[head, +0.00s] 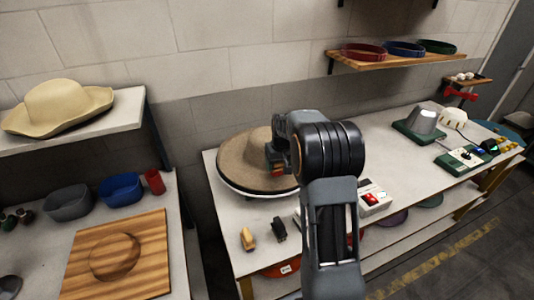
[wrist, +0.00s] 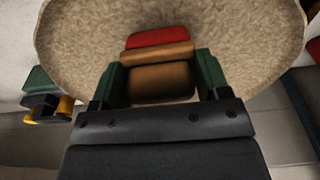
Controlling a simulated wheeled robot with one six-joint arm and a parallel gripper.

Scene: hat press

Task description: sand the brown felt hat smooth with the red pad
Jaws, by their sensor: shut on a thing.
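The brown felt hat (head: 235,167) lies on a round, dark-edged stand on the middle table, and its wide brim fills the wrist view (wrist: 78,45). My gripper (wrist: 160,85) is shut on the wooden handle of the red pad (wrist: 157,37). The red face of the pad points away from my fingers, toward the hat. In the head view the red pad (head: 278,171) shows as a small bit at the right of the hat. I cannot tell whether the pad touches the felt. My arm hides the hat's right side.
A tan brush (head: 247,239) and a dark block (head: 279,229) lie near the table's front edge. A white box with a red button (head: 373,198) is right of my arm. A shelf with a cream hat (head: 58,107) is at left.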

